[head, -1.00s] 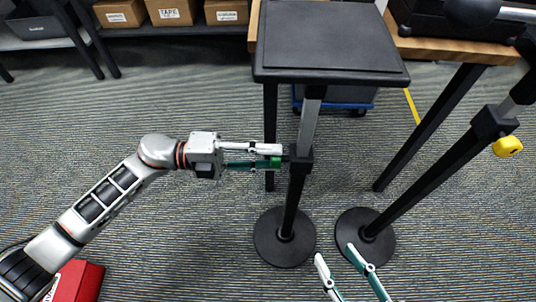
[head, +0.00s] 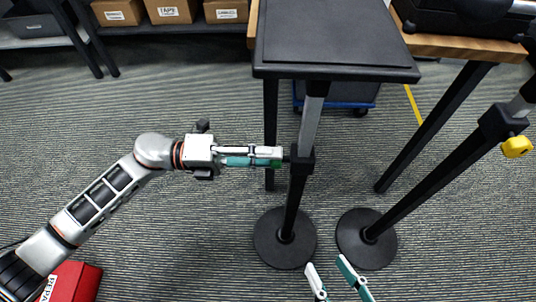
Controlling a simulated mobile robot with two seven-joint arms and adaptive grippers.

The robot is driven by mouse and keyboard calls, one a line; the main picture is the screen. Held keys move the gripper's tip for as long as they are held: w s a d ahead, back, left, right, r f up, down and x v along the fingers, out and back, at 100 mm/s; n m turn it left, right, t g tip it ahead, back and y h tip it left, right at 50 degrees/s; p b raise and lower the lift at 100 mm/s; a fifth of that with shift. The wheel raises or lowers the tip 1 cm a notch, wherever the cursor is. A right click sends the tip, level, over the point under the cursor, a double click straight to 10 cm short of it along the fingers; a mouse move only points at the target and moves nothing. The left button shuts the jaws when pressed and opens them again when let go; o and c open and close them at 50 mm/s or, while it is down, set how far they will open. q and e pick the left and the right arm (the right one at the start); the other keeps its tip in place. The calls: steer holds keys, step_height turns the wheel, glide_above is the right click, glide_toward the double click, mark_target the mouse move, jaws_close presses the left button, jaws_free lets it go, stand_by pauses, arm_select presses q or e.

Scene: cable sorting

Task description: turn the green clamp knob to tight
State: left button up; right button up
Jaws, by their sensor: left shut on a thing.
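The green clamp knob (head: 276,163) sits on the left side of the clamp collar (head: 301,165) on a black and grey stand post. My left gripper (head: 268,157) reaches in from the left and is shut on the knob. Its fingers cover most of the knob, so its turn mark cannot be read. My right gripper (head: 335,275) shows at the bottom edge with its two fingers apart, empty, over the carpet and below the stand bases.
The stand carries a black square top (head: 335,40) and has a round base (head: 284,238). A second stand with a yellow knob (head: 517,147) leans across the right side, its base (head: 366,239) nearby. A red box (head: 75,281) is at lower left. Carpet is clear between.

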arm_select(q)
steer(key=o, duration=1.1)
steer(key=a, duration=1.2)
